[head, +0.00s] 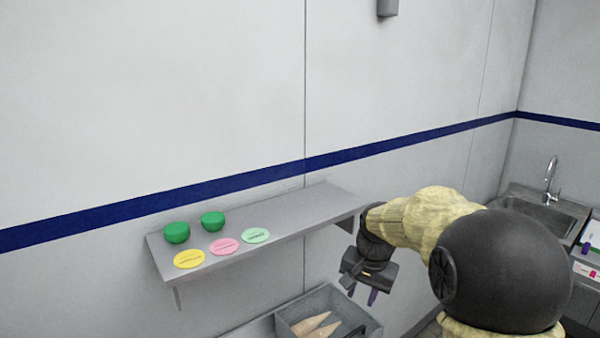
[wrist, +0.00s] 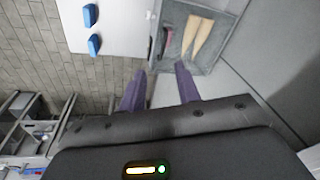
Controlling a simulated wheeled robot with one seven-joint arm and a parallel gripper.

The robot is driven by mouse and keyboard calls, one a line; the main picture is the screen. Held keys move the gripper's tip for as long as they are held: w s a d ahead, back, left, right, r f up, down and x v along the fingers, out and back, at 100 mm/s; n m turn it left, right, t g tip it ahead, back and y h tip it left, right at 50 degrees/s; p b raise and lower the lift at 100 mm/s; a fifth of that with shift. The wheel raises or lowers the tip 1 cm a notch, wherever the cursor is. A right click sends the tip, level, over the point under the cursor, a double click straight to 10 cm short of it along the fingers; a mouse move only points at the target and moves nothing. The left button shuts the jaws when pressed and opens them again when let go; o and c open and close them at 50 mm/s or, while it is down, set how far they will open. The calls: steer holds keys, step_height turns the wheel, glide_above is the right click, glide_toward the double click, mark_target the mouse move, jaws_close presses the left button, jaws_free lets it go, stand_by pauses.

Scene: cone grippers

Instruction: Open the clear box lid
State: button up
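My gripper (head: 362,292) hangs in front of the wall, to the right of the shelf and above the right side of a grey box. Its two purple fingers are apart with nothing between them, as the wrist view also shows (wrist: 161,72). The grey box (head: 296,327) holds tan cones (head: 312,324) and a dark long item.
A wall shelf (head: 310,206) carries two green bowls (head: 176,233) and yellow, pink and green round labels (head: 223,246). A sink (head: 545,212) stands at the right. In the wrist view, two blue items (wrist: 93,44) lie on a white surface (wrist: 120,30) left of the box.

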steer(key=s+f+n, duration=0.3)
steer(key=s+f, duration=0.1)
steer(key=s, duration=0.5)
steer(key=s+d+f+n, duration=0.1)
steer(key=s+f+n, duration=0.2)
steer(key=s, duration=0.7)
steer(key=shift+d+f+h, duration=0.15)
steer(key=shift+f+h, duration=0.15)
steer(key=shift+f, duration=0.6)
jaws_close()
steer(key=shift+w, duration=0.1)
